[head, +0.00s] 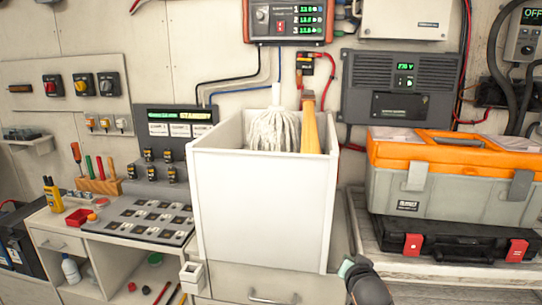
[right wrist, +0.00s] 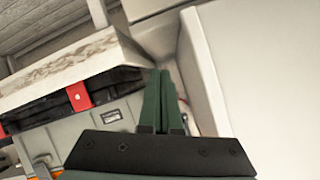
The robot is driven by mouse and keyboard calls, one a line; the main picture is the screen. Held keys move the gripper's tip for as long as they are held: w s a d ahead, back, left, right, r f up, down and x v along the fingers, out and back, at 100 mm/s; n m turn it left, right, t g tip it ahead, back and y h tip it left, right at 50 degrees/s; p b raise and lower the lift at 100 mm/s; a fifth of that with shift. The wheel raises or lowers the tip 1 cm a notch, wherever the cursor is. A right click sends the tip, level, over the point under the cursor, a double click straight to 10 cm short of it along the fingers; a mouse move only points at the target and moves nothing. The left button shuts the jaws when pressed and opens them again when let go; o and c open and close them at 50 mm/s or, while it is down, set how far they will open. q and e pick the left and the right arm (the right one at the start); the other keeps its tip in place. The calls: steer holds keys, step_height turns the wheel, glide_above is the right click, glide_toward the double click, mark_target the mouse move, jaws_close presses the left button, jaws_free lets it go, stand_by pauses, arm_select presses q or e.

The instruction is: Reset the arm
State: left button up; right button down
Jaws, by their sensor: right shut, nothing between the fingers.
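My right gripper (head: 347,266) shows at the lower middle of the head view, just right of the lower right corner of the white bin (head: 262,215). In the right wrist view its two green fingers (right wrist: 160,92) are together and hold nothing. The pale surface at the right of that view is close beside the fingers; whether they touch it I cannot tell. My left gripper and arm are not in view.
A mop head (head: 272,130) and an orange object (head: 310,125) stand in the bin. An orange and grey toolbox (head: 440,185) sits on a black case (head: 445,240) at right. A bench (head: 55,222) with a switch panel (head: 145,218) is at left.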

steer(key=s+a+f+n+g+y, duration=0.15)
steer(key=s+f+n, duration=0.35)
steer(key=s+f, duration=1.4)
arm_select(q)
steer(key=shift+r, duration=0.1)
arm_select(e)
steer(key=s+f+n+g+y, duration=0.1)
steer(key=s+f, duration=0.2)
steer(key=s, duration=0.6)
steer(key=s+a+f+n+g+y, duration=0.1)
steer(key=s+f+n, duration=0.1)
steer(key=s, duration=0.7)
steer(key=shift+a+f, duration=0.15)
steer(key=shift+f, duration=0.25)
